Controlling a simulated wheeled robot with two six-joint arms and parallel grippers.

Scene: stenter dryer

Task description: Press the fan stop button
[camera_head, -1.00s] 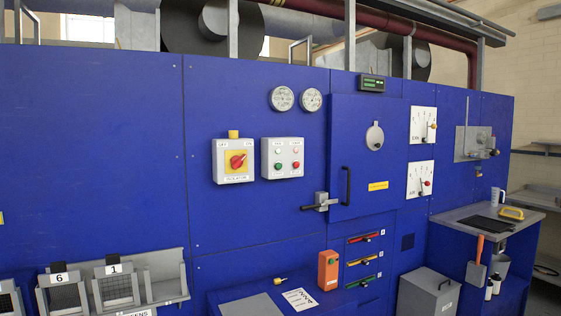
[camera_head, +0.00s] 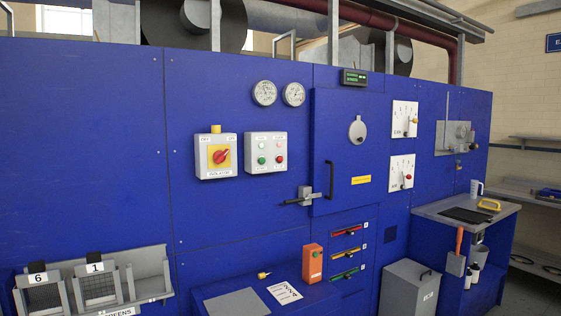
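A grey control box (camera_head: 265,153) is fixed on the blue dryer panel, left of the middle of the head view. A green button (camera_head: 262,160) is at its lower left and a red button (camera_head: 280,158) at its lower right. A small pale lamp or button sits above each one. The labels on the box are too small to read, so I cannot tell which part is marked fan stop. Neither of my grippers is in view.
An isolator (camera_head: 216,156) with a red knob on yellow is just left of the box. Two gauges (camera_head: 279,93) are above. A latch handle (camera_head: 306,196) sticks out lower right. A ledge with an orange box (camera_head: 312,264) and a rack (camera_head: 152,270) are below.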

